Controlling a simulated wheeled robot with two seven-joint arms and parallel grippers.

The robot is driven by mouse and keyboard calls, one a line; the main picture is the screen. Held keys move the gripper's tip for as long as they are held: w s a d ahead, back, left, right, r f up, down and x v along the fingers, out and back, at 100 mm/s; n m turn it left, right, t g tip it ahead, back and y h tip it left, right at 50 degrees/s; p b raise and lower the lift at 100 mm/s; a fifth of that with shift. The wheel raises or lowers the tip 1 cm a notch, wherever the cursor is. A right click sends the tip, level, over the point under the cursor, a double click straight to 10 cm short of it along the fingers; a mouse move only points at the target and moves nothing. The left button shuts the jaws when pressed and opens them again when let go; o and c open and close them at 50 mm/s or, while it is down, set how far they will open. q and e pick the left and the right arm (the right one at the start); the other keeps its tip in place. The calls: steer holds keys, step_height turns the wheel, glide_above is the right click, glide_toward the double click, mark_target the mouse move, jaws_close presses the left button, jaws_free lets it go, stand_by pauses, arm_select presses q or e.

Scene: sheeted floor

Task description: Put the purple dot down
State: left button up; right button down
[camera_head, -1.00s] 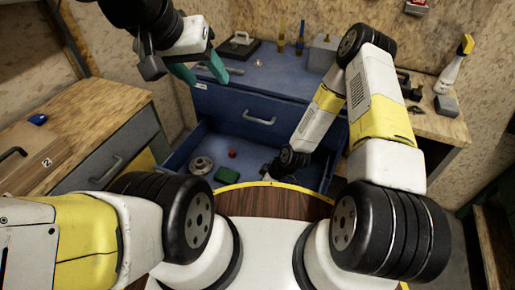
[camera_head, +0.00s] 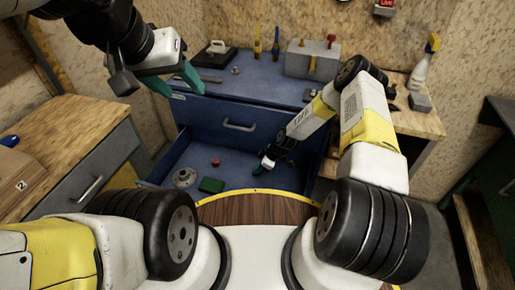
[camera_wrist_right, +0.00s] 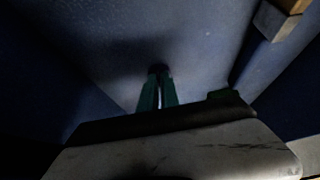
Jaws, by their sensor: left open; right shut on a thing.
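My right gripper (camera_head: 263,167) reaches down into the open blue drawer, at its right part. In the right wrist view its two green fingers (camera_wrist_right: 159,90) are close together, with a small dark thing (camera_wrist_right: 159,69) between their tips, just over the drawer floor. Its colour is too dark to tell, so I cannot confirm that it is the purple dot. In the head view the fingers hide it. My left gripper (camera_head: 174,84) is open and empty, above the left end of the blue cabinet's top.
The drawer (camera_head: 235,178) also holds a grey disc (camera_head: 184,177), a red thing (camera_head: 216,162) and a green block (camera_head: 211,185), all left of my right gripper. In the right wrist view a wooden piece (camera_wrist_right: 278,18) is at upper right.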

steer(key=shift+f, duration=0.35)
steer(key=shift+f, duration=0.1)
steer(key=c, duration=1.6)
jaws_free()
steer(key=v, duration=1.2)
